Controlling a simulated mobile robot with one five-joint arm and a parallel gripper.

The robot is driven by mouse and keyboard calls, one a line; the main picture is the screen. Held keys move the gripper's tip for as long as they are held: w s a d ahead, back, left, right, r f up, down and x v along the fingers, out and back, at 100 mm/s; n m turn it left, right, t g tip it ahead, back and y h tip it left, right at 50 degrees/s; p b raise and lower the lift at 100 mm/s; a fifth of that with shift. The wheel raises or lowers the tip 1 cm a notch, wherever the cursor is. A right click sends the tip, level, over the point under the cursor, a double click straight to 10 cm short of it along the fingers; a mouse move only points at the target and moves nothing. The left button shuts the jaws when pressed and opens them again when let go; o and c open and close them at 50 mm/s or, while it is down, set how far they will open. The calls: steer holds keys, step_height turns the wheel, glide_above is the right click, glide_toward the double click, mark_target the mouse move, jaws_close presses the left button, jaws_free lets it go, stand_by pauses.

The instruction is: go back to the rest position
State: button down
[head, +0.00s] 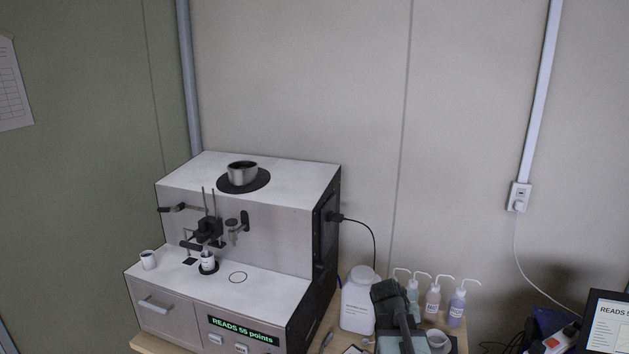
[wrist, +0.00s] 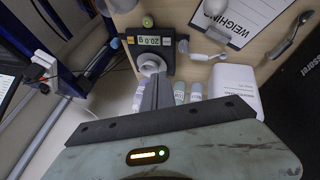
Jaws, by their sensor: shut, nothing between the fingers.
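My gripper (wrist: 157,92) shows in the wrist view with its dark fingers together and nothing between them. It is above the table, with the wash bottles just beyond the fingertips. In the head view my dark arm end covers part of the table at the bottom, right of the analyser. The soil analyser (head: 240,237) is a white box with a display (head: 243,331) reading "READS 55 points". A metal cup (head: 242,171) sits on its top. One white cup (head: 208,259) stands under the dark holder and another (head: 149,260) stands at the left of the ledge.
A large white bottle (head: 358,300) stands beside the analyser; several wash bottles (head: 457,309) stand right of my arm. The wrist view shows a scale (wrist: 150,42) with a white cup (wrist: 150,66), a clipboard (wrist: 238,14) and a spoon (wrist: 290,35). A monitor (head: 608,325) is at far right.

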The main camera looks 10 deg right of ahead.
steer(key=s+a+f+n+g+y, duration=0.1)
steer(key=s+a+n+y, duration=0.1)
steer(key=a, duration=1.1)
steer(key=s+a+f+n+g+y, duration=0.1)
steer(key=s+a+f+n+y, duration=0.1)
steer(key=a, duration=1.1)
steer(key=shift+s+a+f+n+g+y, duration=0.35)
steer(key=shift+s+y, duration=0.55)
steer(key=shift+s, duration=0.3)
steer(key=shift+d+r, duration=0.1)
steer(key=shift+d, duration=0.1)
